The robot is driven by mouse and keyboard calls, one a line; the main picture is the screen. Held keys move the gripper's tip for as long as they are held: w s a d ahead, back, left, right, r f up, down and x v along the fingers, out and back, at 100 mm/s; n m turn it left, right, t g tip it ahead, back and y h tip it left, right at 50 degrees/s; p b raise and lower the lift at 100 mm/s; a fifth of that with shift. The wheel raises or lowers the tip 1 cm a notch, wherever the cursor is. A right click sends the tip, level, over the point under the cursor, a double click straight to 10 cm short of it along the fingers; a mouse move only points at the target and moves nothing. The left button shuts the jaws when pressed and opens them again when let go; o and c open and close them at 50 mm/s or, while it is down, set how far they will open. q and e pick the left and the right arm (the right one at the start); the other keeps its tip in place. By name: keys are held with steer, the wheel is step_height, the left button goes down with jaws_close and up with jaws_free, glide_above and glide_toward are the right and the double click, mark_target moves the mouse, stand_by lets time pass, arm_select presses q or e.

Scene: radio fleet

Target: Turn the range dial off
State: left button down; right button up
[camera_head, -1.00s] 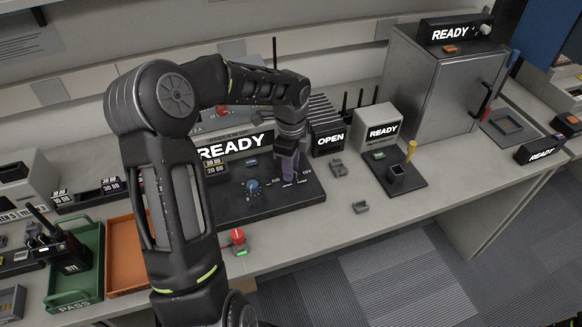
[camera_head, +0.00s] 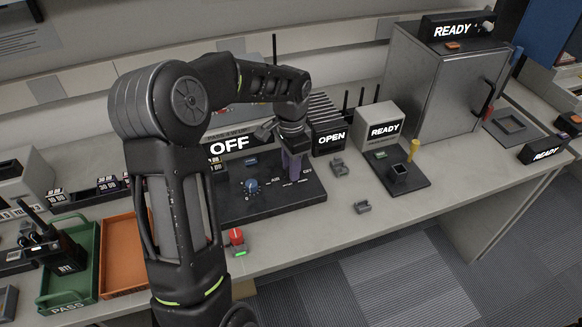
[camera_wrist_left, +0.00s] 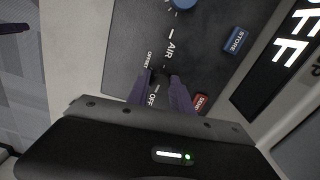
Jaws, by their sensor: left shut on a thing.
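The black radio test panel (camera_head: 265,205) lies on the bench, and its display (camera_head: 229,146) reads "OFF". My left gripper (camera_head: 291,174) reaches down from above at the panel's right part, its purple fingers at the dial there. In the left wrist view my left gripper (camera_wrist_left: 161,82) is shut on a small dark dial (camera_wrist_left: 159,74), mostly hidden between the fingertips. Printed words "AIR", "OFFSET" and "OFF" surround this dial. The way its pointer faces is hard to make out. My right gripper is not in view.
A blue knob (camera_head: 251,187) stands on the panel left of my gripper; a blue STORE button (camera_wrist_left: 236,40) and red SEND button (camera_wrist_left: 200,102) also show. A red-topped button (camera_head: 236,237) stands in front. Green (camera_head: 72,270) and orange (camera_head: 124,258) trays lie left.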

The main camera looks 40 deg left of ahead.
arm_select(q)
steer(key=shift+n, duration=0.5)
steer(key=c, duration=1.1)
jaws_free()
steer(key=shift+r, duration=0.1)
step_height(320, 180, up, 8)
steer(key=shift+f, duration=0.2)
